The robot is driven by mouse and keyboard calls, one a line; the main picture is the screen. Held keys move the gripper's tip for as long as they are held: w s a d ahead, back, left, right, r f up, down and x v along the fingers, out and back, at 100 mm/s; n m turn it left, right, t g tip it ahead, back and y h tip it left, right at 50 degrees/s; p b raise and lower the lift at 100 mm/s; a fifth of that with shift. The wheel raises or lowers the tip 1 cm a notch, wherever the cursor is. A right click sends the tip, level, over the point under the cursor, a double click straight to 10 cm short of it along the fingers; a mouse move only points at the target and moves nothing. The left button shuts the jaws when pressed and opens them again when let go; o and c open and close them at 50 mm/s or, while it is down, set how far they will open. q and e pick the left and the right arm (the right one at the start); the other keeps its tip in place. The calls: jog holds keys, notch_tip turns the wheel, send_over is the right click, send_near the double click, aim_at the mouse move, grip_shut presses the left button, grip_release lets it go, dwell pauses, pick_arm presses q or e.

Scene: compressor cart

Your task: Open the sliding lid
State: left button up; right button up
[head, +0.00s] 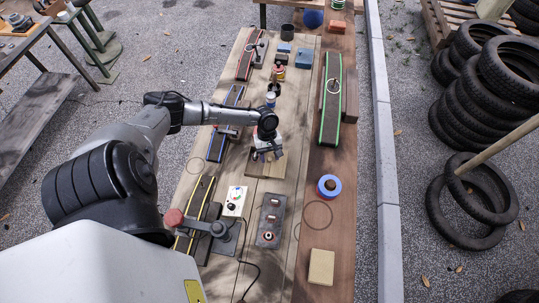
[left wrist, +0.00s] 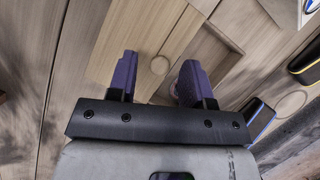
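A light wooden box (head: 264,164) lies on the bench below my left gripper (head: 268,154) in the head view. Part of it is hidden by the gripper. In the left wrist view, a pale wooden panel, which looks like the lid (left wrist: 115,40), carries a small round feature (left wrist: 160,65), a knob or finger recess; I cannot tell which. My left gripper (left wrist: 157,82) has its two purple fingers apart, with the round feature showing between and beyond them. Nothing is held. I cannot tell whether the fingers touch the wood. My right gripper is not in view.
Near the box are a grey plate (head: 270,220) with rings, a white panel (head: 235,200) and a blue tape roll (head: 328,187). A green-edged dark board (head: 331,110) lies farther right. A pale block (head: 321,267) sits near the front. Bare planks lie right of the box.

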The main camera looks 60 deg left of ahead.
pick_arm(q)
jog(key=p+v, duration=0.1)
jog(key=v, duration=1.3)
jog(key=shift+f, duration=0.1)
dwell(0.5)
